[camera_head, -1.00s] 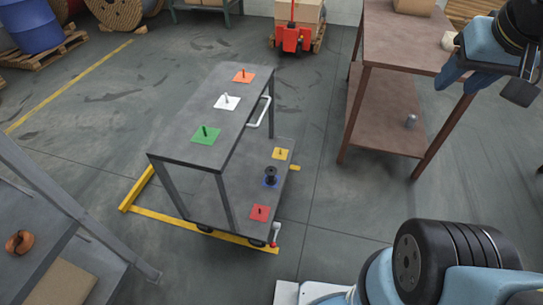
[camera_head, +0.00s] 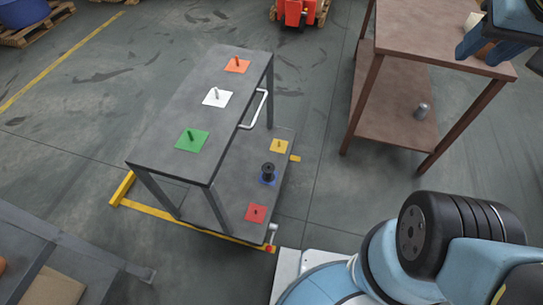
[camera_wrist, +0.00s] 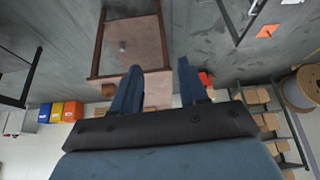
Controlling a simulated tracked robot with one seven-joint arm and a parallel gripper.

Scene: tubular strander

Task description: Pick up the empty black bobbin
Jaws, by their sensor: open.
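The black bobbin (camera_head: 268,172) stands upright over a blue pad (camera_head: 270,181) on the lower shelf of the grey cart (camera_head: 227,205). It sits between a yellow pad (camera_head: 279,146) and a red pad (camera_head: 256,212). My gripper (camera_wrist: 156,78) is open and empty in the wrist view, its two blue fingers well apart. In the head view part of it (camera_head: 478,40) shows at the upper right, in front of the brown table and far from the bobbin. The bobbin cannot be made out in the wrist view.
The cart's top carries orange (camera_head: 237,65), white (camera_head: 217,97) and green (camera_head: 192,140) pads with pegs, overhanging part of the lower shelf. A white handle (camera_head: 257,110) sticks out at its right. A brown table (camera_head: 440,50) stands right, with a metal cylinder (camera_head: 422,110) on its lower shelf.

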